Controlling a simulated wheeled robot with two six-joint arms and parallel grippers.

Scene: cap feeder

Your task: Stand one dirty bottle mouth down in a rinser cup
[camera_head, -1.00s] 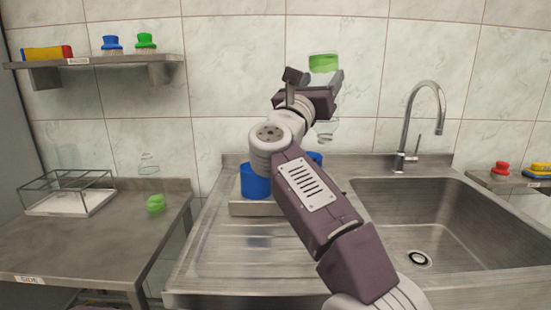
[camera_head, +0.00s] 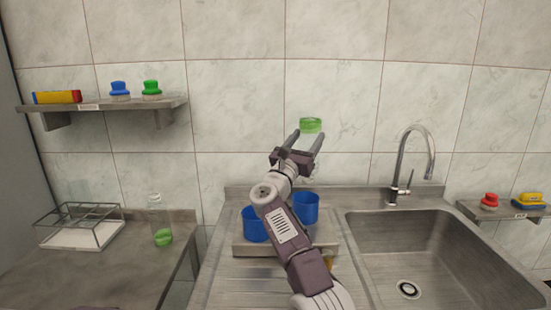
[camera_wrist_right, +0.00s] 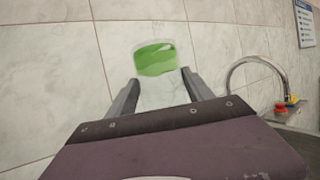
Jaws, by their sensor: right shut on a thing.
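My right gripper (camera_head: 305,140) is raised in front of the tiled wall, above and behind the rinser cups in the picture. It is shut on a clear bottle with a green end (camera_head: 311,125), which is uppermost; the bottle's lower part is hard to see. In the right wrist view the green end (camera_wrist_right: 156,59) shows just beyond the two fingers. One blue rinser cup (camera_head: 305,207) is right of my arm, and another (camera_head: 255,224) is left of it, partly covered. Another clear bottle (camera_head: 160,222) with green at its bottom stands upright on the left counter. My left gripper is not in view.
The cups stand on a steel block (camera_head: 243,247) on the drainboard. A sink (camera_head: 420,245) with a tall faucet (camera_head: 402,170) is at the right. A wire rack (camera_head: 82,228) is on the left counter.

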